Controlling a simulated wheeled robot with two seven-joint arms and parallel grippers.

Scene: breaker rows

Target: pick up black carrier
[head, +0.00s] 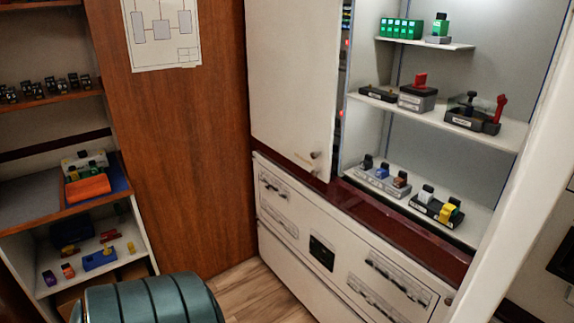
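A black carrier (425,209) sits at the right of the cabinet's lowest open shelf. Another black tray-like holder (468,123) is on the middle shelf, with a dark piece and a red upright handle (499,108). Neither of my grippers is in view.
A white cabinet door (293,85) stands at the left of the shelves. White drawers (340,255) are below. A dark green ribbed rounded object (150,300) fills the lower left foreground. Left shelves hold small coloured pieces and an orange block (88,188).

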